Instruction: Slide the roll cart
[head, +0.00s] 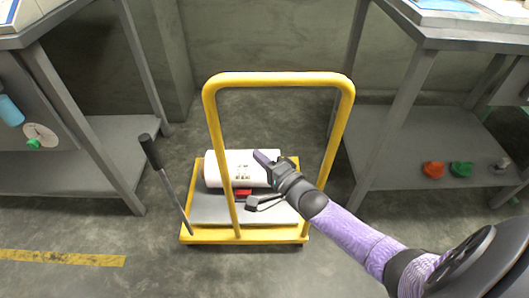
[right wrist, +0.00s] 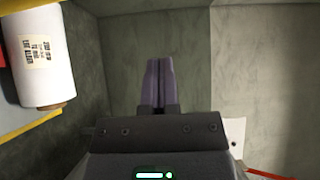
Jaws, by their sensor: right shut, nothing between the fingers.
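The roll cart (head: 238,234) is a low flat cart with a yellow rim and a grey deck. Its tall yellow handle frame (head: 280,79) stands upright at the near side. A white labelled roll (head: 222,170) lies across the deck, and it also shows at the left of the right wrist view (right wrist: 42,60). My right gripper (head: 259,156) is shut and empty. In the head view it overlaps the roll's right part, and my arm crosses the right post; contact cannot be told. It also shows in the right wrist view (right wrist: 158,82). My left gripper is not in view.
A grey workbench (head: 105,150) stands left of the cart, another (head: 405,140) right. Orange (head: 433,169) and green (head: 461,169) items sit on the right lower shelf. A black-gripped rod (head: 166,178) leans at the cart's left. Floor (head: 130,225) in front is clear; a wall stands behind.

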